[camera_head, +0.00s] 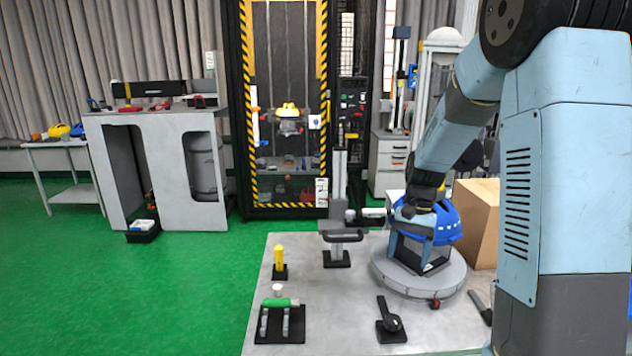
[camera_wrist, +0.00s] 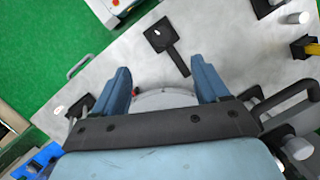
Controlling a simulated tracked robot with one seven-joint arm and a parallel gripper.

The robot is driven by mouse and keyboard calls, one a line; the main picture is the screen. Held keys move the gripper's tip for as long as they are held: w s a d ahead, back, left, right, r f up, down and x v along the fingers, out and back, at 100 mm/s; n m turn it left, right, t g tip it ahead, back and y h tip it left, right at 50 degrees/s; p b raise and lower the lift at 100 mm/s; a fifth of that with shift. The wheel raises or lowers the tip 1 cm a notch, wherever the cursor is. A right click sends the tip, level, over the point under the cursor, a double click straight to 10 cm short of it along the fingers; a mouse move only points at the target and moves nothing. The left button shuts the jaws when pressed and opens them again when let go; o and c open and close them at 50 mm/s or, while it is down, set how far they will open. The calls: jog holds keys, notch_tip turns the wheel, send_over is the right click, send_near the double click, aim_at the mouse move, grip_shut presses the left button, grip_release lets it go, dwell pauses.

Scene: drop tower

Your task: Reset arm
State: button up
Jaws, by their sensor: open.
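My arm comes down from the upper right in the head view. My gripper (camera_head: 416,222) hangs low over a grey round stand (camera_head: 400,278) on the table. A blue helmet (camera_head: 444,224) is on that stand, close behind and to the right of my gripper and partly hidden by it. I cannot tell whether they touch. In the wrist view the two blue fingers of my gripper (camera_wrist: 163,75) are spread apart. No object shows held between them; part of the round stand (camera_wrist: 165,99) shows beyond the gap.
The grey table (camera_head: 328,315) bears a yellow-topped tool (camera_head: 279,258), a green-handled tool (camera_head: 280,303), a black-handled fixture (camera_head: 340,240) and a black tool (camera_head: 390,318). A brown box (camera_head: 480,220) stands behind the helmet.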

jog(key=s+a+r+n+t+h, duration=0.1)
jog(key=s+r+n+t, duration=0.4)
jog(key=s+r, duration=1.3)
jog(key=shift+s+r+t+h, duration=0.4)
jog(key=shift+s+t, duration=1.2)
jog(key=shift+s, duration=0.7)
jog(key=shift+c, duration=0.2)
